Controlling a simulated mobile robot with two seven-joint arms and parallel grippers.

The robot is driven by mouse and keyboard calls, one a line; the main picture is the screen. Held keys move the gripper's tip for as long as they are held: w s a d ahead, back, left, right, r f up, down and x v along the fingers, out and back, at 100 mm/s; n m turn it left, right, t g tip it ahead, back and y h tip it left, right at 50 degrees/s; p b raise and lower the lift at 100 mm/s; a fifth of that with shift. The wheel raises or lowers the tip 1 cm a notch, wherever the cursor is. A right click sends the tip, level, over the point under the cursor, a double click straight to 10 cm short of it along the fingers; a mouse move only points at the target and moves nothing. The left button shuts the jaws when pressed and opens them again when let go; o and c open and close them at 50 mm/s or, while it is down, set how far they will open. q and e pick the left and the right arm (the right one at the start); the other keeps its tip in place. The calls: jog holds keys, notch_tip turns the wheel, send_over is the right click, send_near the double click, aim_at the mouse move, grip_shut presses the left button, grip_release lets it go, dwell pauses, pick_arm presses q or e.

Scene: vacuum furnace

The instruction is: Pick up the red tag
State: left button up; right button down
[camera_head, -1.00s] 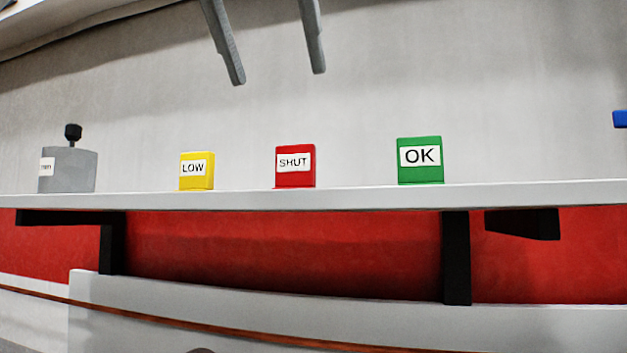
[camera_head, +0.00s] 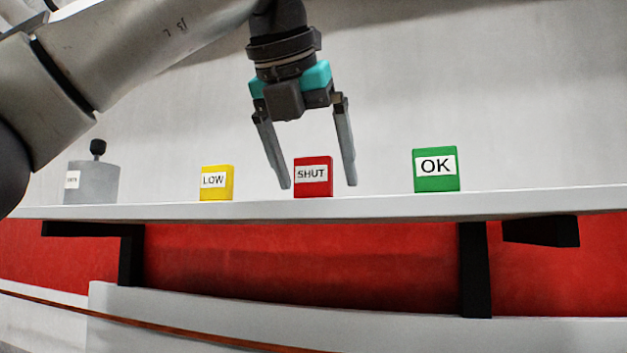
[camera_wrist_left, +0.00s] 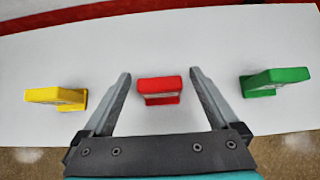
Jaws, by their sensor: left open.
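The red tag (camera_head: 313,177), labelled SHUT, stands upright on the white shelf (camera_head: 380,204) between the yellow and green tags. My left gripper (camera_head: 319,187) points down with its fingers open, one on each side of the red tag in the head view. In the left wrist view the red tag (camera_wrist_left: 160,88) shows between the two fingertips (camera_wrist_left: 160,75), with a gap on each side. The gripper holds nothing. My right gripper is not in view.
A yellow LOW tag (camera_head: 217,183) stands left of the red one and a green OK tag (camera_head: 436,169) stands right. A grey block with a black knob (camera_head: 92,182) is at the shelf's left. A pale wall (camera_head: 520,100) rises behind.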

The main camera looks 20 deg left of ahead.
pick_arm(q)
jog(key=shift+x, duration=1.15)
jog(key=shift+c, duration=0.8)
jog(key=c, duration=1.3)
jog(key=shift+o, duration=0.2)
jog(key=shift+r, duration=0.15)
notch_tip(320, 180, up, 7)
jog(key=shift+r+p, duration=0.2)
jog(key=shift+p, duration=1)
jog(key=shift+r, duration=1.1)
